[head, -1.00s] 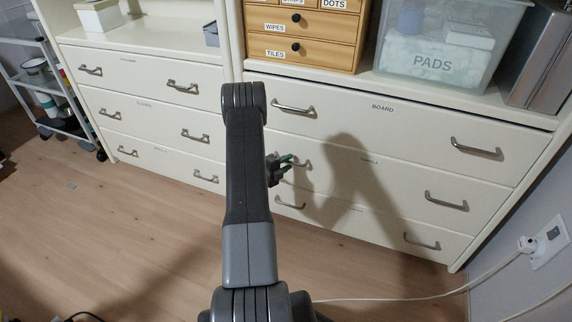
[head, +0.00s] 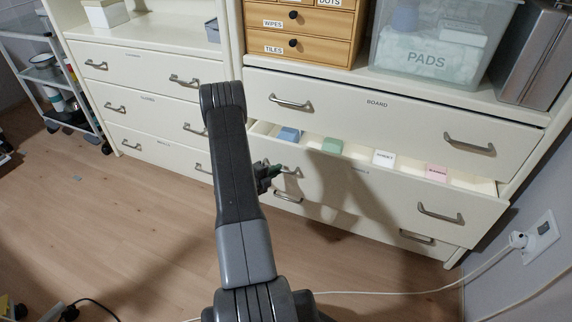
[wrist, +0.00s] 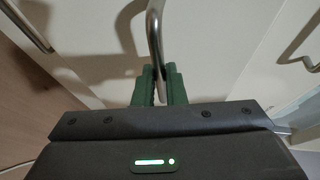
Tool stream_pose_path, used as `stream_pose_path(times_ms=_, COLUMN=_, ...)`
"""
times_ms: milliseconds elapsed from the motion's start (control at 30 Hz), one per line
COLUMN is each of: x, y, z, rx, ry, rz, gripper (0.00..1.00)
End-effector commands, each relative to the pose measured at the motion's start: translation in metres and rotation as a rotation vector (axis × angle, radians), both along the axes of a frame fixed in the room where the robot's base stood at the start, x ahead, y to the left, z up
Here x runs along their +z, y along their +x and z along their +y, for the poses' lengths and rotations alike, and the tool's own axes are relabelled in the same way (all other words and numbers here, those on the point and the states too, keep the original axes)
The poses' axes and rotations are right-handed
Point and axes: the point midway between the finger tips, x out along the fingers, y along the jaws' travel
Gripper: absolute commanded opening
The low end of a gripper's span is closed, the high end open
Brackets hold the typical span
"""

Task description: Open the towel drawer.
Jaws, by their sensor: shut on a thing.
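The middle drawer (head: 375,198) of the right white cabinet stands partly open; the small label on its front is too blurred to read. My gripper (head: 266,177) is at the left handle (head: 289,169) of this drawer, partly hidden by my arm. In the wrist view the green fingers (wrist: 159,86) are shut around the metal bar of the handle (wrist: 154,38). Inside the drawer a blue block (head: 290,134), a green block (head: 332,146), a white labelled block (head: 384,158) and a pink labelled block (head: 436,172) show.
The BOARD drawer (head: 385,120) above is shut. A wooden drawer box (head: 300,32) and a clear PADS bin (head: 425,45) stand on top. A white cable (head: 400,288) runs across the floor to a wall socket (head: 540,236). The wooden floor in front is mostly clear.

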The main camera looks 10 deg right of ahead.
Motion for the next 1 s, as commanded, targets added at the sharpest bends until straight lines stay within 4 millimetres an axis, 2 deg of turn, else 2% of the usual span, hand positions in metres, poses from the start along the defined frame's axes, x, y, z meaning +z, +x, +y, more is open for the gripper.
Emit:
stream_pose_path(times_ms=33, x=0.000, y=-0.011, z=0.012, rx=0.005, ry=0.000, rz=0.008, gripper=0.00)
stream_pose_path(times_ms=300, x=0.000, y=-0.072, z=0.055, rx=0.006, ry=-0.002, rz=0.009, gripper=0.00)
stream_pose_path(times_ms=600, x=0.000, y=-0.131, z=0.094, rx=0.004, ry=-0.002, rz=0.005, gripper=0.00)
stream_pose_path(times_ms=800, x=0.000, y=-0.156, z=0.110, rx=0.004, ry=-0.002, rz=0.004, gripper=0.00)
stream_pose_path(times_ms=1000, x=0.000, y=-0.168, z=0.118, rx=0.000, ry=-0.001, rz=0.002, gripper=0.00)
